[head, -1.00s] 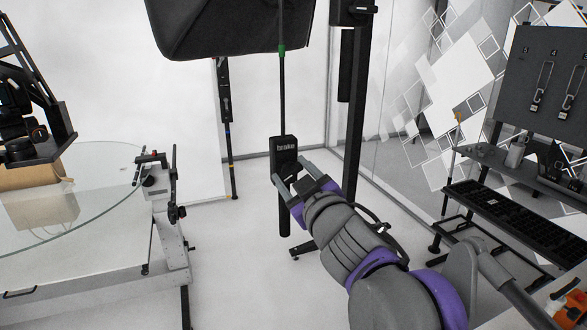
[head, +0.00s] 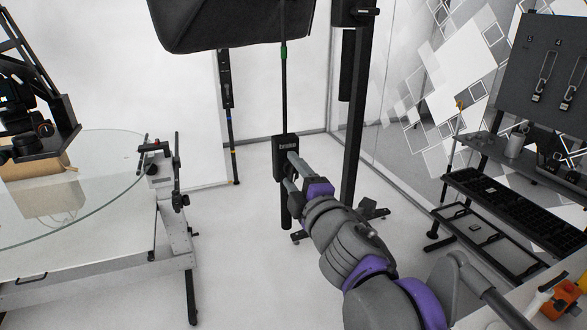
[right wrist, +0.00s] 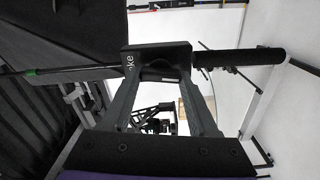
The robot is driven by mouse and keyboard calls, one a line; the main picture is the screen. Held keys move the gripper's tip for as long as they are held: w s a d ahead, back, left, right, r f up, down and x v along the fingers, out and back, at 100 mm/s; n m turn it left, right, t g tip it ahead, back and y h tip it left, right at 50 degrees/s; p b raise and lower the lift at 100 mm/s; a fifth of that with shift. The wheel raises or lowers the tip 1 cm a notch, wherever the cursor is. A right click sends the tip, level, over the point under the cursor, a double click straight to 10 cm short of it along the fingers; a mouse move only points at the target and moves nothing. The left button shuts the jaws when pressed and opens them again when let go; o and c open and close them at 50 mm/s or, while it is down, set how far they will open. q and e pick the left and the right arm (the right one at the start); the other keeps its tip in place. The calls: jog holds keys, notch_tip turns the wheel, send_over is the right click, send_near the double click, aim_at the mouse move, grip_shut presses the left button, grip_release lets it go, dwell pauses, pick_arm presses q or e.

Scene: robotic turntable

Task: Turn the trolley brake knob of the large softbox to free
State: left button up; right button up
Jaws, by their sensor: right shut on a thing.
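The large softbox (head: 235,22) hangs at the top of the head view on a thin dark pole. Lower on this pole is the black brake box (head: 281,146) with a small pale label, which also shows in the right wrist view (right wrist: 140,56). A thick black cylinder continues the pole below it. My right gripper (head: 287,168) is at the front of the box, shut on the brake knob (right wrist: 160,73). The knob is mostly hidden between the fingers and its pointer cannot be read. My left gripper is not in view.
A round glass turntable (head: 95,150) on a grey frame stands at left, with a black camera rig (head: 38,140) over it. A dark upright stand (head: 357,120) rises just right of the box. A black shelf rack (head: 510,205) is at right. Floor between is clear.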

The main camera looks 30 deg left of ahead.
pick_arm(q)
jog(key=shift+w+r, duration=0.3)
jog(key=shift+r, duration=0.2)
pick_arm(e)
jog(key=shift+n, duration=0.9)
pick_arm(q)
jog(key=shift+p, duration=0.3)
pick_arm(e)
jog(key=o, duration=1.4)
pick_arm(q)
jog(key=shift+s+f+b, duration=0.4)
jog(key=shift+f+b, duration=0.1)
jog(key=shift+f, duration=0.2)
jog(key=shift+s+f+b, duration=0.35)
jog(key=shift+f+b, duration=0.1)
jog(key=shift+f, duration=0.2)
pick_arm(e)
jog(key=shift+v, duration=5.45)
